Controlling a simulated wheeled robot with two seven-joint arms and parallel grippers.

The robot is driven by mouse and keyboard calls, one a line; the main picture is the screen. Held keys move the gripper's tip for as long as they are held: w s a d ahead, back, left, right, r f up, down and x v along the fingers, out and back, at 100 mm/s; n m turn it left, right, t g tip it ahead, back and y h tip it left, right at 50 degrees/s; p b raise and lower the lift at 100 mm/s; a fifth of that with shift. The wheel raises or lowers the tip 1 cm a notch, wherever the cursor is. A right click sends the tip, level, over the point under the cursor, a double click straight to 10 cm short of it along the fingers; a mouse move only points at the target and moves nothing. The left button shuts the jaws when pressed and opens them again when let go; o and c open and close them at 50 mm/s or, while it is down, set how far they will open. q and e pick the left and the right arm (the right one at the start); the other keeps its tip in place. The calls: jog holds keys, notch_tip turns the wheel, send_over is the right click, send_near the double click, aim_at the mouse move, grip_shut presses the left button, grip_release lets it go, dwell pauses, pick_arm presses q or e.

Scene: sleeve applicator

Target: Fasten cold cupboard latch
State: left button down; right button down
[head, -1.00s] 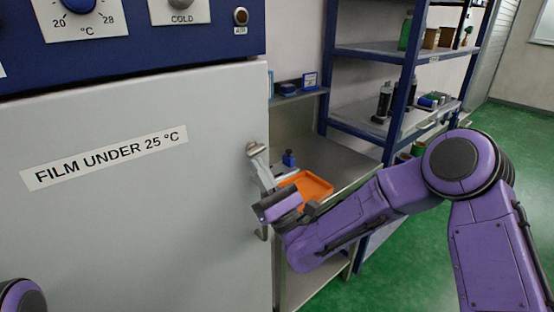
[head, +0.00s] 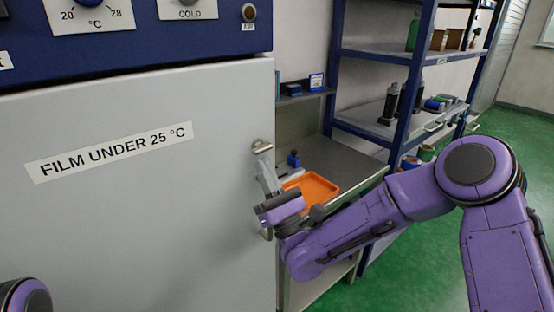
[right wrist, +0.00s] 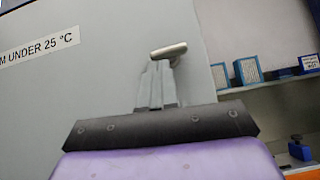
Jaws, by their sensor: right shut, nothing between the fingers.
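The cold cupboard's closed-looking grey door (head: 110,230) fills the left of the head view, with the label "FILM UNDER 25 °C". A small metal latch handle (head: 262,146) sits at its right edge; it also shows in the right wrist view as a short, slightly tilted bar (right wrist: 168,49). My right gripper (head: 262,164) is shut and empty, its fingertips just below the latch handle. In the right wrist view the fingers (right wrist: 158,75) reach up to the bar; I cannot tell whether they touch it. My left gripper is out of view.
A blue control panel (head: 150,35) is above the door. To the right, a steel bench (head: 350,165) holds an orange tray (head: 312,188), close behind my right gripper. A blue shelf rack (head: 412,95) with bottles stands behind. Green floor (head: 520,180) is clear at right.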

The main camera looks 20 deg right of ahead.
jog(key=b+v, duration=0.5)
jog(key=v, duration=0.4)
jog(key=shift+s+f+b, duration=0.25)
jog(key=shift+f+b, duration=0.05)
jog(key=shift+f, duration=0.05)
jog(key=shift+d, duration=0.15)
jog(key=s+d+f+n+g+h, duration=0.1)
jog(key=s+f+n+g+h, duration=0.2)
jog(key=f+n+g, duration=0.95)
jog(key=s+d+f+n+g+h, duration=0.1)
jog(key=s+f+n+h, duration=0.2)
jog(key=f, duration=1.8)
jog(key=s+d+f+n+g+h, duration=0.2)
jog(key=s+d+f+n+g, duration=0.2)
jog(key=s, duration=0.6)
jog(key=s+d+f+n+g+h, duration=0.3)
jog(key=s+d+f+n+g, duration=0.2)
jog(key=s, duration=0.6)
notch_tip(320, 180, down, 4)
jog(key=d+n, duration=0.2)
jog(key=d, duration=0.1)
jog(key=shift+r, duration=0.15)
